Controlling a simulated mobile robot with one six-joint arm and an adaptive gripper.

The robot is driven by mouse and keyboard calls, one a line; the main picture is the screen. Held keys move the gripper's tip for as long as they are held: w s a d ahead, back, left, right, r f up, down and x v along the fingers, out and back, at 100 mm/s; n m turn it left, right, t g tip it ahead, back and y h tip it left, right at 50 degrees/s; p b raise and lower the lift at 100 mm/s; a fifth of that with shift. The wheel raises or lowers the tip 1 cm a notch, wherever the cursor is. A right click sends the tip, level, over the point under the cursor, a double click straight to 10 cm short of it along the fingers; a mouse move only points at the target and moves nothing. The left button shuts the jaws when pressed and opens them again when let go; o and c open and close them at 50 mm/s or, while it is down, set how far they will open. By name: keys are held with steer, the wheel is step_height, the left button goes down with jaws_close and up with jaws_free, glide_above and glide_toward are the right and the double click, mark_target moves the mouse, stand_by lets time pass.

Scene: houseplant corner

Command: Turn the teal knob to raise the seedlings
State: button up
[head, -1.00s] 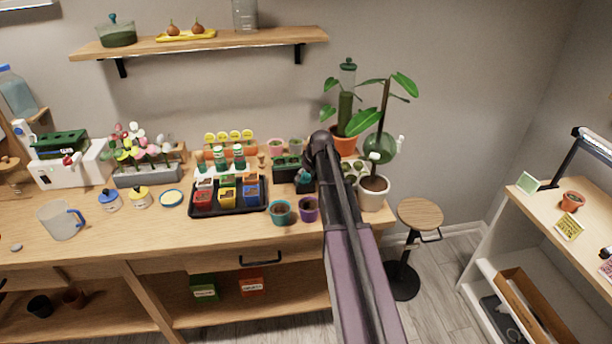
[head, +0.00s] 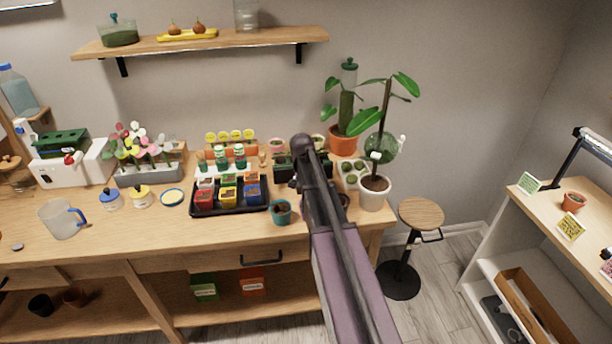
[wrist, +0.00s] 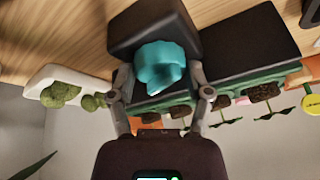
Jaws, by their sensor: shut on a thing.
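The teal knob (wrist: 160,66) sits on the end of a black box (wrist: 250,45), which looks upside down in the wrist view. My gripper (wrist: 160,82) has one finger on each side of the knob and is shut on it. Beyond the box is a green strip with several small seedlings in dark soil blocks (wrist: 265,92). In the head view part of the dark box (head: 284,168) shows left of my arm. My arm hides the knob and my fingertips there.
Left of my arm stand a black tray (head: 228,210) of coloured pots and a teal pot (head: 281,212). A white dish with green plants (wrist: 62,92) is beside the box.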

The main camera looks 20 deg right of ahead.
steer(key=m, duration=0.2)
steer(key=m+g+h, duration=0.1)
steer(key=m, duration=0.2)
steer(key=shift+m+g, duration=0.3)
steer(key=shift+s, duration=0.1)
steer(key=o, duration=1.2)
steer(key=shift+f, duration=0.1)
steer(key=shift+c, duration=0.2)
steer(key=shift+n, duration=0.4)
